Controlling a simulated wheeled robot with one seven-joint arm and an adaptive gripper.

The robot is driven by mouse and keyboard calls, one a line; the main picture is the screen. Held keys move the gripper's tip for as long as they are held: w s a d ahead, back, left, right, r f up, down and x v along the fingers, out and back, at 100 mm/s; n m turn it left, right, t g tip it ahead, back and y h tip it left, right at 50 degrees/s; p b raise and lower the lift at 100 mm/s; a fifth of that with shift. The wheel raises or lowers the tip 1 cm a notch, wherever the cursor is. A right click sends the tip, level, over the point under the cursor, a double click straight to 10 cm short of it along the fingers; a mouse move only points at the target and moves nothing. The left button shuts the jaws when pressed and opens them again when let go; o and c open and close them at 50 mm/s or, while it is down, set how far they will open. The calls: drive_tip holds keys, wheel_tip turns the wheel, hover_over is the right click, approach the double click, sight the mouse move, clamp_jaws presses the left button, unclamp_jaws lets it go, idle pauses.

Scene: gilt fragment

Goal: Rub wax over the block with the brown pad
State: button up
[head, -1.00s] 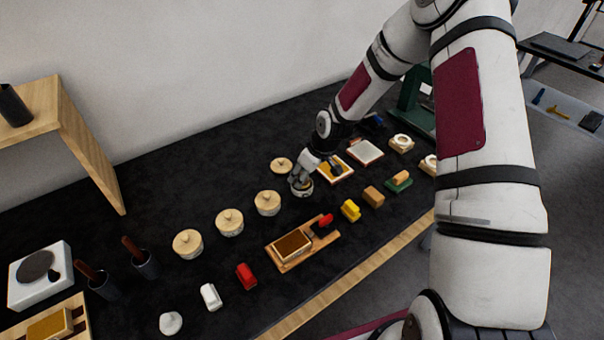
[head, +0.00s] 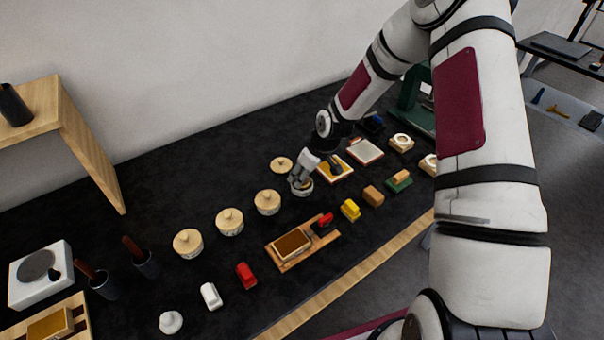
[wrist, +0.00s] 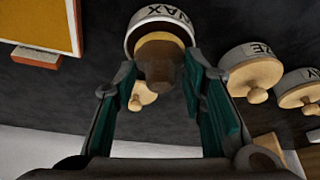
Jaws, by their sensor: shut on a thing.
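My gripper (wrist: 160,85) is shut on the brown pad (wrist: 160,58), gripping its dark brown knob. The pad's paler face is at the mouth of the pot marked WAX (wrist: 135,30); I cannot tell how deep it sits. In the head view my gripper (head: 300,180) hides the pad and is right over the wax pot (head: 302,191). The block (head: 292,245) has a brown top and lies on a wooden board (head: 285,267) in front of the pot. A loose lid (head: 281,165) lies behind the pot.
Lidded pots (head: 229,222) stand in a row to the left. A red tool (head: 325,221) is at the board's right end. White (head: 210,296), red (head: 247,276) and yellow (head: 350,210) pieces line the front. A framed panel (head: 335,170) lies right of the pot.

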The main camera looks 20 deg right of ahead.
sight(300, 174)
drive_tip(key=shift+r+p, duration=0.95)
drive_tip(key=shift+r, duration=2.5)
drive_tip(key=shift+s+a+f+m+t+h+b, duration=0.15)
drive_tip(key=shift+a+m+t+h+b, duration=0.2)
drive_tip(key=shift+m, duration=0.45)
drive_tip(key=shift+m+b, duration=0.3)
drive_tip(key=shift+m, duration=0.4)
drive_tip(key=shift+d+r+m+t+h+b, duration=0.1)
drive_tip(key=shift+r+m+t+h+b, duration=0.1)
drive_tip(key=shift+r+m+h, duration=0.25)
drive_tip(key=shift+r+m+t+h+b, duration=0.1)
drive_tip(key=shift+r+m+h+b, duration=0.1)
drive_tip(key=shift+m, duration=0.45)
drive_tip(key=shift+s+d+r+m+h, duration=0.1)
drive_tip(key=shift+d+r+m+h, duration=0.1)
drive_tip(key=shift+r+m, duration=0.25)
drive_tip(key=shift+d+r+m+h, duration=0.1)
drive_tip(key=shift+r+m+h, duration=0.1)
drive_tip(key=shift+m, duration=0.45)
